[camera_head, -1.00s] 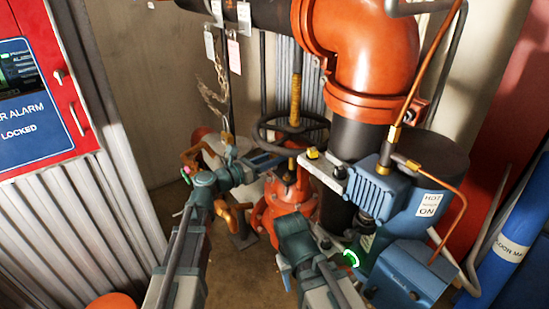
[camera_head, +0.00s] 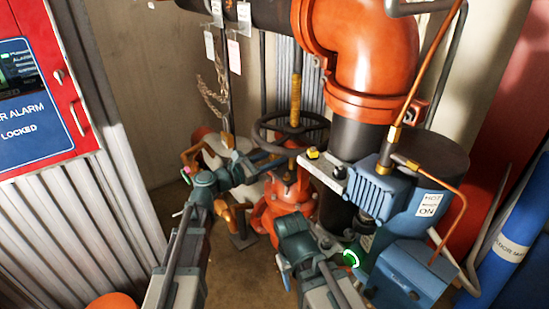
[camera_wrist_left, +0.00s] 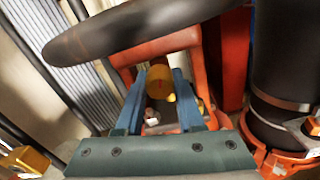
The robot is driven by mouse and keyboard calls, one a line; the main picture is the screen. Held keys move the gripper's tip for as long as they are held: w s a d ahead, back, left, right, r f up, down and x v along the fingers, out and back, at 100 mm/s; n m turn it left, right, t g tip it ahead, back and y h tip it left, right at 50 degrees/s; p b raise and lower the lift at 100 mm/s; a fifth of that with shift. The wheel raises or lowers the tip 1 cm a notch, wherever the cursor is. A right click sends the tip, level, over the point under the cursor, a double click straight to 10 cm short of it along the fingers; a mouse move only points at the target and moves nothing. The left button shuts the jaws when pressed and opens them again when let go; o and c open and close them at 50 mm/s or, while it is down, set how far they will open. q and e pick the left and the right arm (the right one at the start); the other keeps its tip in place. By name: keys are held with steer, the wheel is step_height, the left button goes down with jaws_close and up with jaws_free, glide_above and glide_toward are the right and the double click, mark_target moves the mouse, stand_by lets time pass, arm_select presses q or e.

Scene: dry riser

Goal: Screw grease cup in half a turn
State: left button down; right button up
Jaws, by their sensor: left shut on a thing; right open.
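A brass cup-like piece (camera_wrist_left: 157,84), which looks like the grease cup, sits within the orange yoke of the valve. My left gripper (camera_wrist_left: 158,98) has its two blue fingers on either side of this piece and is shut on it. In the head view my left gripper (camera_head: 268,164) reaches right to the valve, just below the dark handwheel (camera_head: 272,128); its fingertips and the brass piece are hard to see there. My right gripper (camera_head: 350,234) is open, low beside the valve and below the blue motor; its fingertips are partly hidden.
The blue finned motor (camera_head: 370,192) with a hot label and copper pipes crowds the right side. A large orange pipe elbow (camera_head: 365,45) rises behind. A red alarm panel (camera_head: 40,110) stands at left. Tags and a chain hang above the left gripper.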

arm_select(q)
steer(key=m, duration=1.9)
steer(key=shift+r, duration=0.1)
steer(key=m, duration=0.4)
steer(key=shift+m, duration=0.3)
steer(key=m, duration=0.4)
steer(key=shift+s+m, duration=0.1)
steer(key=shift+m, duration=1.8)
